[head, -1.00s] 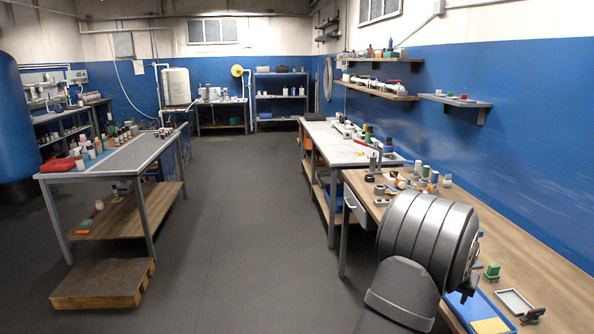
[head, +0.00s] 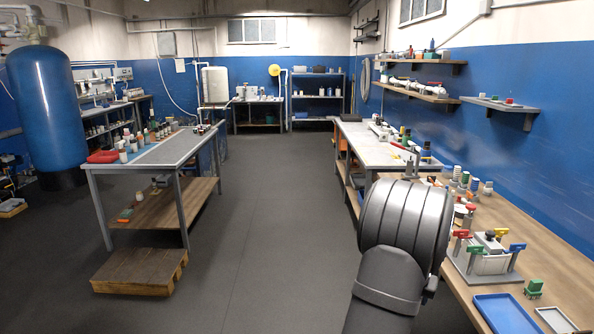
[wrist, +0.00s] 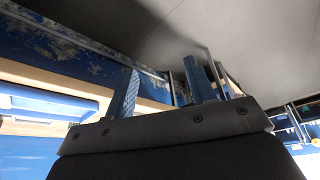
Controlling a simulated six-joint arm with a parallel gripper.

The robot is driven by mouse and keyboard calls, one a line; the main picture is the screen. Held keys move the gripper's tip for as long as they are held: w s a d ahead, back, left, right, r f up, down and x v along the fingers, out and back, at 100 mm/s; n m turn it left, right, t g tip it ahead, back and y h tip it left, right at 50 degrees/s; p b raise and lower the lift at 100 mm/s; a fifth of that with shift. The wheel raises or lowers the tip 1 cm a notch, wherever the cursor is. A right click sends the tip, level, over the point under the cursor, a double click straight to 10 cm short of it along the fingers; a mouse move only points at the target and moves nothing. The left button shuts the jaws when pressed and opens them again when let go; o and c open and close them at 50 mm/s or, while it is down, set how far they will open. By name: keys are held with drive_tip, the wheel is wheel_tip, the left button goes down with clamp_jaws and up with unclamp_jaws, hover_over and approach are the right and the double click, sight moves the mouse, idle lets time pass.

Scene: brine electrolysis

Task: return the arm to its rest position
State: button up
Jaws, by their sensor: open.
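My arm (head: 405,225) stands in the lower right of the head view, beside the front edge of the right wooden bench. Its thick grey links hide my gripper's fingers there. In the wrist view my gripper (wrist: 160,75) shows two blue fingers set apart, with nothing held between them. The wrist view looks past the fingers at a grey surface and blue wall parts, tilted.
My arm hides part of the bench edge. The floor (head: 270,250) to the left is clear.

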drive_tip(key=a+f+n+y, duration=0.1)
drive_tip(key=a+f+n, duration=0.1)
drive_tip(key=a, duration=1.2)
drive_tip(key=a+f+n+y, duration=0.1)
drive_tip(key=a+f+n, duration=0.1)
drive_tip(key=a, duration=1.3)
drive_tip(key=shift+w+f+n+t, duration=0.25)
drive_tip(key=shift+w+n+t, duration=0.05)
drive_tip(key=shift+n, duration=0.3)
drive_tip(key=shift+d, duration=0.1)
